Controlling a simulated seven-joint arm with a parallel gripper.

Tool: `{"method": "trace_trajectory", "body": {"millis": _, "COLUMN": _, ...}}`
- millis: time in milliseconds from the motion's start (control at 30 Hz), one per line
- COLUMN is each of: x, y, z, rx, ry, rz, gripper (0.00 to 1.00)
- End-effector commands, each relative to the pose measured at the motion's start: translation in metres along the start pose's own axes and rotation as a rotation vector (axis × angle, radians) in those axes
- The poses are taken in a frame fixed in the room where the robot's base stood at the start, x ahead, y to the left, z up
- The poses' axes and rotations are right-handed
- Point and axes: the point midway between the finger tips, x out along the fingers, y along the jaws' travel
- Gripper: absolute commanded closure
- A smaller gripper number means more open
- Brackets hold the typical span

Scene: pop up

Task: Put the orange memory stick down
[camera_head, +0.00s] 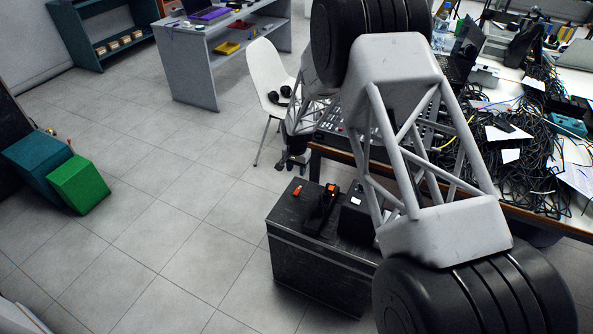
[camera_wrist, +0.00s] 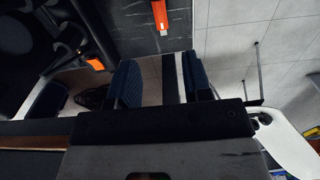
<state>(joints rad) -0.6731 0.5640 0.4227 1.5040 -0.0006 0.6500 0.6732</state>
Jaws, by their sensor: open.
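The orange memory stick (camera_head: 297,191) lies on top of the black box (camera_head: 320,279), near its far left corner. In the wrist view it shows at the top edge (camera_wrist: 160,14), with a pale metal end, partly cut off by the frame. My gripper (camera_head: 291,161) is beyond the box's far edge, close to the stick. In the wrist view the two dark fingers (camera_wrist: 162,80) stand apart with nothing held between them. The stick lies ahead of the fingertips and apart from them.
A black device with an orange part (camera_head: 331,188) stands on the box, right of the stick. A cluttered cable table (camera_head: 334,153) is behind on the right. A white chair (camera_head: 266,66) stands behind my gripper. The floor left of the box is clear.

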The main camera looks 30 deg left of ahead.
Motion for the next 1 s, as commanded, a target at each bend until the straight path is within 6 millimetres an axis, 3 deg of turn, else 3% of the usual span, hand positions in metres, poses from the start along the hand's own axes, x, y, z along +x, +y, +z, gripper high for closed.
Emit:
{"method": "trace_trajectory", "body": {"millis": 767, "x": 0.000, "y": 0.000, "z": 0.000, "rx": 0.000, "ry": 0.000, "rz": 0.000, "gripper": 0.55}}
{"method": "trace_trajectory", "body": {"millis": 1000, "x": -0.019, "y": 0.013, "z": -0.004, "rx": 0.002, "ry": 0.006, "rz": -0.004, "gripper": 0.55}}
